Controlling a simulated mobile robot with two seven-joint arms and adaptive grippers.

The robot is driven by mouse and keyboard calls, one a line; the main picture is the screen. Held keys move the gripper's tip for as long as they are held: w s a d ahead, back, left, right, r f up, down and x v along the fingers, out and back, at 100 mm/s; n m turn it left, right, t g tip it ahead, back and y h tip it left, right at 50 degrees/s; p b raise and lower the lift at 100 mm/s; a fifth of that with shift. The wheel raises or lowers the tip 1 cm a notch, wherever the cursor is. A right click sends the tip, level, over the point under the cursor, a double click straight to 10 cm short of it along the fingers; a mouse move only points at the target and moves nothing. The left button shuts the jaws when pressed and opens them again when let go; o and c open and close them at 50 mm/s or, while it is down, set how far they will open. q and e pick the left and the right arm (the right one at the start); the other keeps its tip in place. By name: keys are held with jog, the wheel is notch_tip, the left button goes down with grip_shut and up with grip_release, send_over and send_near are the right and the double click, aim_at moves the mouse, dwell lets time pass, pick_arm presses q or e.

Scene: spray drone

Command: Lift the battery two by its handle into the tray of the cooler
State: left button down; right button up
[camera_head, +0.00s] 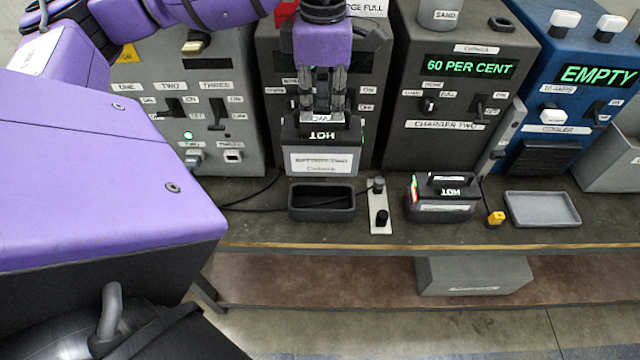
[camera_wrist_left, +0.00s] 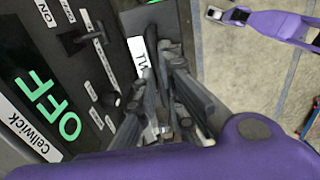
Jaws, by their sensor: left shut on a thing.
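Battery two (camera_head: 322,162) is a dark block with a white label on its front and an inverted HOT sign above. It is in front of the middle-left charger, behind a dark tray. My left gripper (camera_head: 323,112) points down from above and is shut on its handle. The fingers also show in the left wrist view (camera_wrist_left: 170,115), with part of a white label beside them. I cannot tell whether the battery's underside touches anything. The cooler (camera_head: 560,100) is the blue unit at right, its display reading EMPTY. A shallow grey tray (camera_head: 542,222) in front of it is empty.
A second battery (camera_head: 440,212) with a HOT sign stands between the held battery and the grey tray. A socket strip (camera_head: 380,222), a yellow plug (camera_head: 495,218) and the dark tray (camera_head: 322,215) are on the bench. Charger two (camera_head: 455,140) reads 60 PER CENT.

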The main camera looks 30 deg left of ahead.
pick_arm(q)
jog(key=shift+r+p, duration=0.3)
jog(key=shift+r, duration=1.3)
jog(key=shift+d, duration=0.1)
